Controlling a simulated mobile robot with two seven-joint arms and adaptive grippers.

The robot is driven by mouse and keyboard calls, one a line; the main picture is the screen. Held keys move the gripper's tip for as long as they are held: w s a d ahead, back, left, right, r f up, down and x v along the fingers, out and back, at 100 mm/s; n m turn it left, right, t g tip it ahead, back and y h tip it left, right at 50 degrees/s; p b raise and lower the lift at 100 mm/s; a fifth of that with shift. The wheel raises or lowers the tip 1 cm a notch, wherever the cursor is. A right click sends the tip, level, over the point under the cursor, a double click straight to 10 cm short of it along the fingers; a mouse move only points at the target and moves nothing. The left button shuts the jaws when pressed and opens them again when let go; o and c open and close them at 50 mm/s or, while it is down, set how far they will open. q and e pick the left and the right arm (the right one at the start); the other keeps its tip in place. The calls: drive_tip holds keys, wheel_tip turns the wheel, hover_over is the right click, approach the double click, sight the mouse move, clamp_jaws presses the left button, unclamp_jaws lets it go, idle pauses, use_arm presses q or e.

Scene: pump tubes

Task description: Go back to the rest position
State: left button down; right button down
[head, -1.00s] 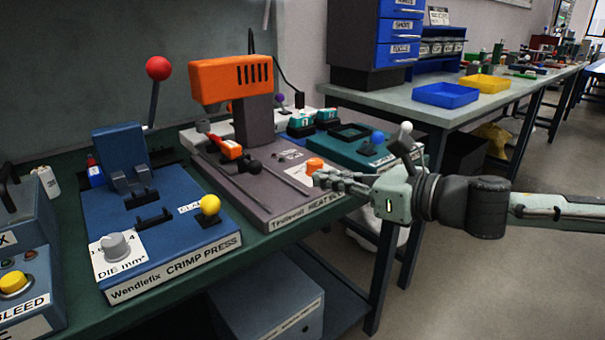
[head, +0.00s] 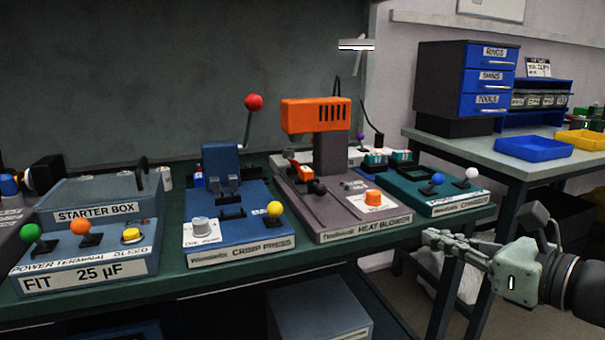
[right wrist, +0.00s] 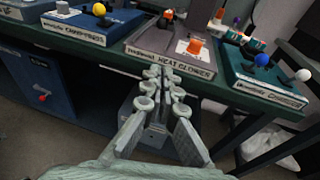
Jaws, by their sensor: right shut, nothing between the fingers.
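My right gripper (head: 455,243) is at the lower right in the head view, in front of the bench edge and below the charger box. Its fingers are together and hold nothing. In the right wrist view the closed fingers (right wrist: 160,90) point toward the heat blower's front, apart from it. The orange heat blower (head: 330,180) stands on the bench, with its orange knob (head: 373,198) clear of the gripper; it also shows in the right wrist view (right wrist: 165,45). My left gripper is not in either view.
The bench (head: 180,282) also carries a starter box (head: 100,230), a blue crimp press (head: 225,220) and a teal charger box (head: 440,192). A side table (head: 480,152) with a blue tray (head: 533,147) stands behind at right. Floor is open at lower right.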

wheel_tip(320, 180, down, 18)
drive_tip(key=w+d+m+h, duration=0.1)
drive_tip(key=m+h, duration=0.2)
drive_tip(key=m, duration=0.8)
drive_tip(key=w+d+f+m+h, duration=0.1)
drive_tip(key=w+m+h, duration=0.15)
drive_tip(key=m, duration=0.85)
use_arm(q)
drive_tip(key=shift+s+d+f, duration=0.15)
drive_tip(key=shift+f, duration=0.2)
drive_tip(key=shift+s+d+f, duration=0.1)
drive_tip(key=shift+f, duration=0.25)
use_arm(e)
drive_tip(key=s+d+f+m+g+h, duration=0.2)
drive_tip(key=s+f+m+g, duration=0.3)
drive_tip(key=s+f+m, duration=0.4)
drive_tip(key=s+d+f+m+g+h, duration=0.2)
drive_tip(key=s+f+m+g, duration=0.3)
drive_tip(key=s+f+m, duration=0.4)
drive_tip(key=s+f, duration=0.7)
drive_tip(key=f, duration=0.2)
drive_tip(key=shift+m+g, duration=0.3)
drive_tip(key=shift+s, duration=0.1)
